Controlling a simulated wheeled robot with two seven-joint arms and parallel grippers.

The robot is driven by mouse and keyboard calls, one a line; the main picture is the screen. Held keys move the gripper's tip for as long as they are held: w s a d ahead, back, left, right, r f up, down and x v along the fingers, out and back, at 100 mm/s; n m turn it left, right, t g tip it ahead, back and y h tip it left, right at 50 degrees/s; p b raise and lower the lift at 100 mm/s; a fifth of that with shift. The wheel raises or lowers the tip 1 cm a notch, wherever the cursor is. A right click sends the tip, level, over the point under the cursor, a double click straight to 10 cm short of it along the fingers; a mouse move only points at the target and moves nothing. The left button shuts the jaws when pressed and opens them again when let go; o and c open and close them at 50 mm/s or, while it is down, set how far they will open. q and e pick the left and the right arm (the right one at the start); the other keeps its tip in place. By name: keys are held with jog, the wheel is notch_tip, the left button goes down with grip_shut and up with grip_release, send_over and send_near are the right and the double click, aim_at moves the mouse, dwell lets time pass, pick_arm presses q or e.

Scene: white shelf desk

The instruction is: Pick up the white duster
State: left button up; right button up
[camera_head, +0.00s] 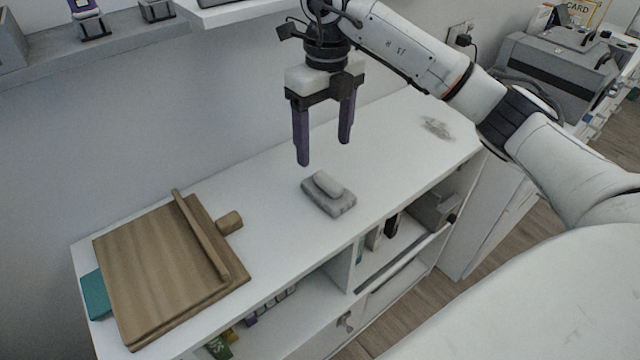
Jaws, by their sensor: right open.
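The duster (328,194) is a small block with a grey base and a paler, rounded grip on top. It lies on the white desk top, near the middle of the view. My right gripper (324,150) hangs from the top with its two dark purple fingers pointing down. It is open and empty, above and slightly behind the duster, and not touching it. My left gripper is not in view.
A wooden board with a raised bar (160,265) lies on the desk's left end, over a teal item (95,293). A grey smudge (437,128) marks the right end. Shelves hold small items below. A wall shelf (130,40) runs upper left. A printer (555,75) stands far right.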

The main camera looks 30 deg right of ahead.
aim_at(328, 179)
jog(key=f, duration=0.3)
jog(key=shift+s+d+f, duration=0.15)
jog(key=shift+d+f, duration=0.1)
jog(key=shift+f, duration=0.05)
jog(key=f, duration=0.2)
jog(key=s+f, duration=0.1)
jog(key=f, duration=0.2)
jog(key=shift+a+f+p, duration=0.15)
jog(key=shift+f+p, duration=0.15)
jog(key=shift+f, duration=0.35)
jog(key=c, duration=1.1)
jog(key=shift+c, duration=0.2)
jog(key=shift+r, duration=0.1)
notch_tip(328, 179, up, 10)
jog(key=shift+f, duration=0.1)
